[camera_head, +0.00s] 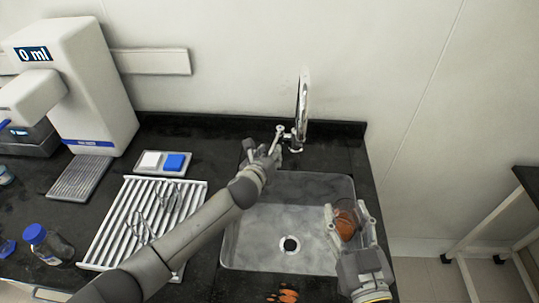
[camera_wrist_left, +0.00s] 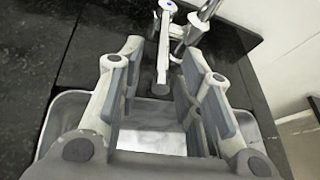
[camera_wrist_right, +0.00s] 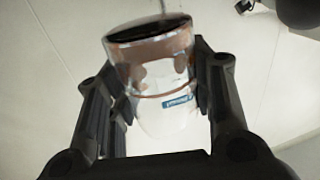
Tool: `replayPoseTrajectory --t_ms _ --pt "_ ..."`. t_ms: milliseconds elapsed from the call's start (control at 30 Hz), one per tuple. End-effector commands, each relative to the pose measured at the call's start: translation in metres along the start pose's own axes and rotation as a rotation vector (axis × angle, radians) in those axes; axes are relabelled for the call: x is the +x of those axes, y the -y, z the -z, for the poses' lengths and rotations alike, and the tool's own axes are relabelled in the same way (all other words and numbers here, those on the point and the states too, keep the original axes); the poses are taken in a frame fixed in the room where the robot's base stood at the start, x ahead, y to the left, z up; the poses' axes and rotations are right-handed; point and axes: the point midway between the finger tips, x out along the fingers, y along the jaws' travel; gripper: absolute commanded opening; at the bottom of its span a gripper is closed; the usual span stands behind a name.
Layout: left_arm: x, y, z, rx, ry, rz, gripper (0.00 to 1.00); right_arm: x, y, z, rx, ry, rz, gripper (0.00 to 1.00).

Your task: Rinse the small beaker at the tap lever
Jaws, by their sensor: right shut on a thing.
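The small beaker (camera_wrist_right: 155,75) is clear glass with a blue label and brown-orange residue; in the head view it looks orange (camera_head: 346,222). My right gripper (camera_head: 347,216) is shut on it over the right part of the sink. In the right wrist view a thin pale streak shows at the beaker's dark mouth; I cannot tell what it is. The tap lever (camera_wrist_left: 164,45) is a pale bar beside the chrome tap (camera_head: 301,105). My left gripper (camera_wrist_left: 160,85) is open, its fingers on either side of the lever's near end, with gaps visible.
The metal sink (camera_head: 250,240) lies below both grippers. Orange spots (camera_head: 288,295) mark the counter in front. A ribbed drying rack (camera_head: 110,225) with wire loops, a blue-capped bottle (camera_head: 45,245) and a white dispenser (camera_head: 80,75) stand left.

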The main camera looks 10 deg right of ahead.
Motion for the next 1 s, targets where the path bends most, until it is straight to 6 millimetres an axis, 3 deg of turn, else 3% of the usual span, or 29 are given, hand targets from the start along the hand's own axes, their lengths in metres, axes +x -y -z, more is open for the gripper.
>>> replayPoseTrajectory --t_ms 433,1000 --pt "-0.011 0.000 0.001 0.000 0.000 0.000 0.33 0.000 0.000 0.000 0.000 -0.001 0.000 0.24" --pt "-0.090 0.000 0.001 0.000 0.000 0.001 0.33 0.000 0.000 0.000 0.000 -0.001 0.000 0.24"
